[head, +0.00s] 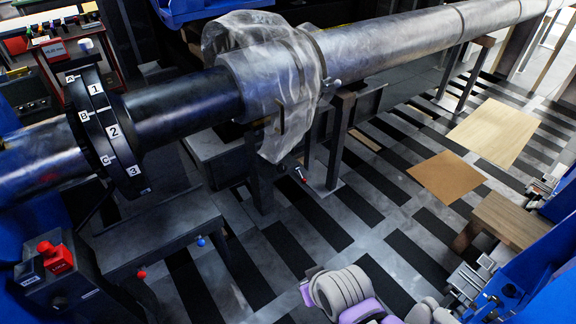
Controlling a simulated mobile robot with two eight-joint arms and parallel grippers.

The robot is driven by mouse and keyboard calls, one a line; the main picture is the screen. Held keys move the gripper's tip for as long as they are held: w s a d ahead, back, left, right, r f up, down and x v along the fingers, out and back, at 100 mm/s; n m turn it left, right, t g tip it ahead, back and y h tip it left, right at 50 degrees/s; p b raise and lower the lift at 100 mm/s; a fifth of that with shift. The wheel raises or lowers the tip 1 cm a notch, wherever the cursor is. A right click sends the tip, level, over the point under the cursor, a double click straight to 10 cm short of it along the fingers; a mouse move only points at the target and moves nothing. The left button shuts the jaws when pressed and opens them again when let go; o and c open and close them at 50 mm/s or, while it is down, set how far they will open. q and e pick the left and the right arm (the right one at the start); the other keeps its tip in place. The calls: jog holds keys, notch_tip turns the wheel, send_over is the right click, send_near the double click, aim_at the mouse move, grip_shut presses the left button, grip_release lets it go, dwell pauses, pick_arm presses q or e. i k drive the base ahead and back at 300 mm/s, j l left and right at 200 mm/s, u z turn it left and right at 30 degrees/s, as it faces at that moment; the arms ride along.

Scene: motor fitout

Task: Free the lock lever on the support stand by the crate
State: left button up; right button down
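A dark lever-like part with a small red tip (303,175) sits low beside a dark support stand (340,140) under the long shaft (385,50). I cannot tell whether it is the lock lever, or its lock position. A red knob (141,274) and a blue knob (201,242) stick out below the edge of a grey bench (160,235) at left. A blue bin-like shape (205,10) is cut off at the top; I cannot tell if it is the crate.
A black flange disc (110,130) with letter and number labels rings the shaft. Clear wrap (262,60) hangs around its middle. A red button box (58,258) is lower left. The striped floor (360,215) has open room.

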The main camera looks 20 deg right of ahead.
aim_at(304, 181)
jog(key=i+z, duration=0.2)
jog(key=i, duration=0.25)
jog(key=i+j+z, duration=0.2)
jog(key=i, duration=0.3)
jog(key=i+j+z, duration=0.2)
jog(key=i, duration=0.25)
